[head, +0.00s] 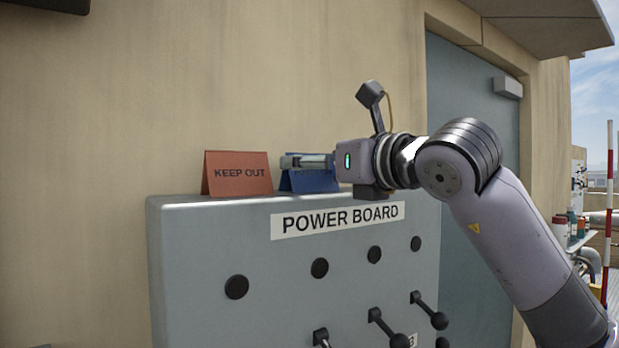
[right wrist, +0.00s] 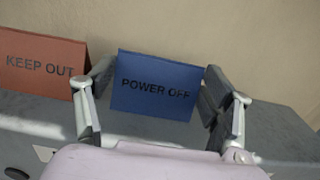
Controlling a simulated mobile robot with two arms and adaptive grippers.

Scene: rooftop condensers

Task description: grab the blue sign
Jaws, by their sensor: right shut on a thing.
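The blue sign (head: 310,184) stands on top of the grey power board, mostly hidden behind my right gripper in the head view. In the right wrist view the blue sign (right wrist: 157,84) reads "POWER OFF" and sits between the two fingers. My right gripper (head: 300,162) reaches in from the right at the sign's height, and in the right wrist view its fingers (right wrist: 153,95) are shut on the sign's two side edges. The sign looks to be resting on the board's top. My left gripper is not in view.
A red "KEEP OUT" sign (head: 238,174) stands just left of the blue sign, close to one finger. The power board (head: 200,290) has black knobs and levers on its front. A beige wall (head: 120,100) is close behind. A grey door (head: 465,110) is at the right.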

